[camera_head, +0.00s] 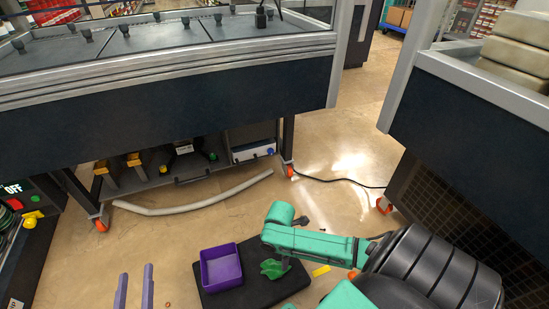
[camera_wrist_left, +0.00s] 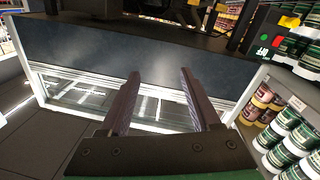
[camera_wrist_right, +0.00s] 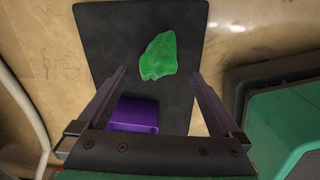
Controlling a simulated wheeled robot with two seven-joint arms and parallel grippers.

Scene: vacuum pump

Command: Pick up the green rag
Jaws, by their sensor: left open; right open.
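The green rag (camera_head: 272,268) lies crumpled on a black mat (camera_head: 245,295) on the floor, just right of a purple bin (camera_head: 221,270). In the right wrist view the rag (camera_wrist_right: 158,57) lies flat and fully visible on the mat, ahead of my right gripper (camera_wrist_right: 160,73). That gripper is open and empty. Its fingers show on either side, with the purple bin (camera_wrist_right: 135,113) partly visible between them. I cannot make out its fingertips in the head view. My left gripper (camera_head: 134,268) is open and empty, left of the mat and apart from the rag.
A long workbench (camera_head: 180,115) stands behind, with a lower shelf of items. A grey hose (camera_head: 195,203) lies curved on the floor before it. A second bench (camera_head: 480,110) stands at the right. A small yellow piece (camera_head: 321,270) lies right of the mat.

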